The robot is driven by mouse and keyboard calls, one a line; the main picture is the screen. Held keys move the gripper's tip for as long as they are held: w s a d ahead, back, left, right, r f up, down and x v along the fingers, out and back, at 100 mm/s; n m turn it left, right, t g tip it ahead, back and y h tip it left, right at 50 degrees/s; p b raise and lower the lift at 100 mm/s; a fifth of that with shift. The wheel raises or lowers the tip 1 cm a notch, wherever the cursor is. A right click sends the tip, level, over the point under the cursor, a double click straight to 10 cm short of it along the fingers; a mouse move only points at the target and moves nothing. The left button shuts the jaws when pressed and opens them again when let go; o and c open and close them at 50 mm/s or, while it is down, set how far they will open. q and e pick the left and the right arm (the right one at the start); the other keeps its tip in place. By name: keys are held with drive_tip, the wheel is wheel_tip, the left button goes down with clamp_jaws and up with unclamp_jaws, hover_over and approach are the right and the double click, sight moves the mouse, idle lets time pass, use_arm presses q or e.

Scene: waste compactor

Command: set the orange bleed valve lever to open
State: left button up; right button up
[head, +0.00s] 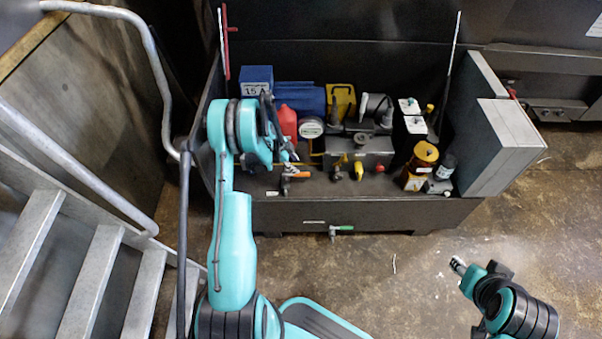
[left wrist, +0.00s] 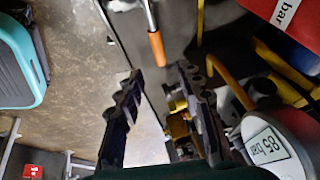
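The orange bleed valve lever (head: 298,175) is at the front left of the machine bay, just below my left gripper (head: 288,158) in the head view. In the left wrist view, the orange lever (left wrist: 157,49) has a silver shank running up out of the picture. My left gripper (left wrist: 160,77) is open there, with its two dark fingers apart. The lever's end lies ahead of the gap between the fingertips, and I see no contact. My right gripper (head: 459,265) is low at the right, far from the lever, and its fingers are too small to judge.
A green-handled valve (head: 341,228) is on the bay's front face. Stairs (head: 85,283) stand at the left. The floor (head: 400,270) in front is mostly clear.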

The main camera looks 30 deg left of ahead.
sight(301, 174)
use_arm(q)
drive_tip(key=b+x, duration=0.3)
drive_tip(key=x, duration=0.5)
drive_tip(key=shift+s+a+f, duration=0.1)
drive_tip(key=shift+a+f, duration=0.05)
drive_tip(key=shift+f, duration=0.15)
clamp_jaws()
